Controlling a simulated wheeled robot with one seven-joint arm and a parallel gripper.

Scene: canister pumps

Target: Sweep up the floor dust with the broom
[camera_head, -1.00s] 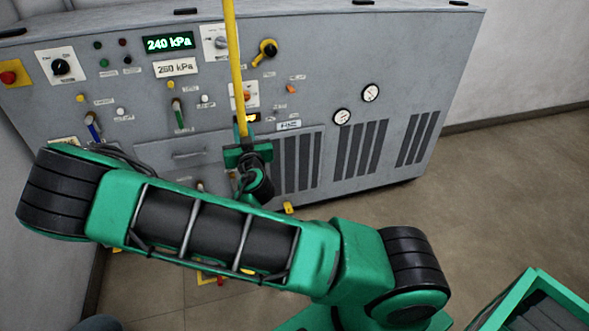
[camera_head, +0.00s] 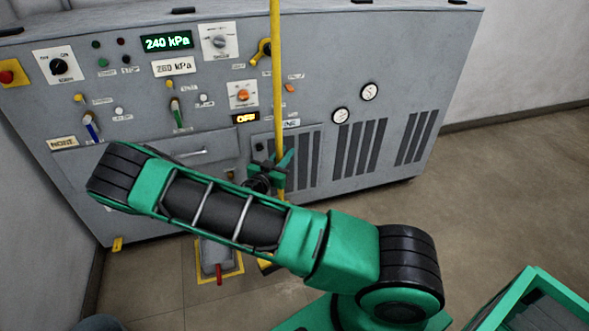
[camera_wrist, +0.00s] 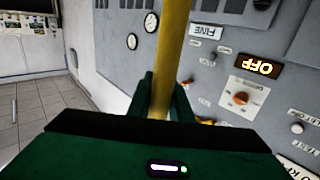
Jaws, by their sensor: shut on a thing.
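The broom's long yellow handle (camera_head: 277,75) stands nearly upright in front of the grey machine. It also crosses the wrist view (camera_wrist: 170,55) from the top edge down to my gripper. My green gripper (camera_head: 281,172) is shut on the handle; in the wrist view its fingers (camera_wrist: 163,98) close around it. A bit of yellow (camera_head: 265,264) shows low behind my arm, perhaps the broom's lower end; my arm hides most of that area. I cannot clearly make out dust on the brown floor (camera_head: 480,200).
The grey control panel (camera_head: 215,120) with knobs, levers and gauges stands close behind my gripper. A red-levered floor device (camera_head: 217,262) in a yellow-edged frame sits left of the handle. A green-rimmed bin (camera_head: 535,285) is at lower right. Floor to the right is open.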

